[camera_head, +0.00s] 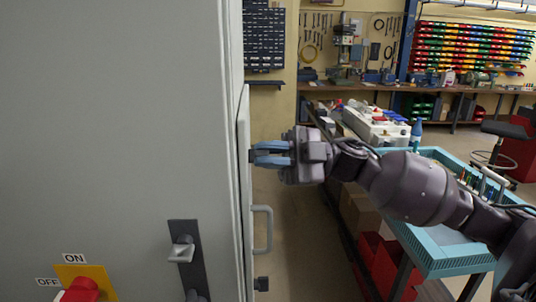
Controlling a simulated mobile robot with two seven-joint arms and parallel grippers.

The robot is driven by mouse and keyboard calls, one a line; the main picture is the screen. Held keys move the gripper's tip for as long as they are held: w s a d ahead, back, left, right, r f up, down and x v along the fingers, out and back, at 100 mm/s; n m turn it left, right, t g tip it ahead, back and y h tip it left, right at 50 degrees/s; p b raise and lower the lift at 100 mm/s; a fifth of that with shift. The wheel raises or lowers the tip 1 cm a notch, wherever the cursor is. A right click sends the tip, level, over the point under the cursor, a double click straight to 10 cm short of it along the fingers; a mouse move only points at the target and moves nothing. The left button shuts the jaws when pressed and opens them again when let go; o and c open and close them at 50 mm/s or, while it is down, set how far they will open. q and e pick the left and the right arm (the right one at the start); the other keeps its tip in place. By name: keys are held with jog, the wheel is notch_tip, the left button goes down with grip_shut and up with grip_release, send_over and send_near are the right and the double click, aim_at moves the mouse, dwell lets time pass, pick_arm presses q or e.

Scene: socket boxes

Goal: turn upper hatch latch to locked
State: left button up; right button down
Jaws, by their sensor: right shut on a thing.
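My right gripper (258,153) reaches in from the right with its blue fingers at the hatch's outer face. It is shut on the upper hatch latch (252,156), a small dark part mostly hidden by the fingers. The latch's turn angle cannot be made out. The hatch (243,190) is a pale grey panel seen nearly edge-on at the right side of the grey cabinet (120,120). A grey bar handle (268,230) sits below the gripper, and a dark lower latch (261,284) sits below that. My left gripper is not in view.
The cabinet front carries a red switch on a yellow plate (97,275) and a dark strip with a metal lever (181,248). A blue-rimmed trolley (450,262) stands under my right arm. Workbenches and coloured bins (470,48) are behind. Floor shows right of the hatch.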

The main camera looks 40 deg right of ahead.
jog(key=n+g+h, duration=0.1)
jog(key=n, duration=0.3)
jog(key=shift+f+b, duration=0.2)
jog(key=shift+b, duration=0.15)
jog(key=shift+f+n+g+h+b, duration=0.1)
jog(key=shift+n+g+h+b, duration=0.45)
jog(key=shift+n, duration=1.35)
jog(key=c, duration=1.2)
grip_release()
jog(key=shift+o, duration=0.2)
jog(key=shift+d, duration=0.1)
jog(key=s+d, duration=0.1)
jog(key=d, duration=0.9)
jog(key=shift+s+d, duration=0.25)
jog(key=shift+s, duration=0.15)
